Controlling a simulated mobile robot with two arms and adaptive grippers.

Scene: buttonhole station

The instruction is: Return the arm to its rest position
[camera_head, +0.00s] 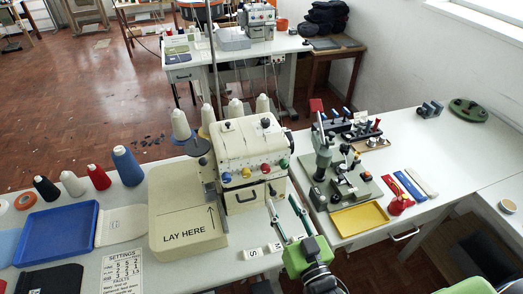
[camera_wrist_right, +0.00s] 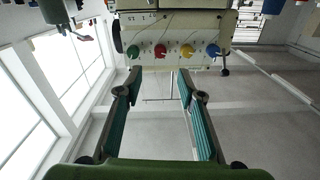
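My right gripper (camera_head: 283,208) comes in from the bottom in the head view. Its two teal-padded fingers are apart with nothing between them, and it is in front of the cream sewing machine (camera_head: 236,141). In the right wrist view the same open fingers (camera_wrist_right: 160,82) reach up toward the machine's front (camera_wrist_right: 172,38) and its coloured dials, with a gap between them and the machine. My left gripper is not in view.
Left of the machine are thread cones (camera_head: 127,166), a blue tray (camera_head: 57,233) and a settings card (camera_head: 121,272). Right of it are a green-based press (camera_head: 341,180), a yellow tray (camera_head: 359,219) and small tools (camera_head: 409,186). The right table (camera_head: 448,150) has bare room.

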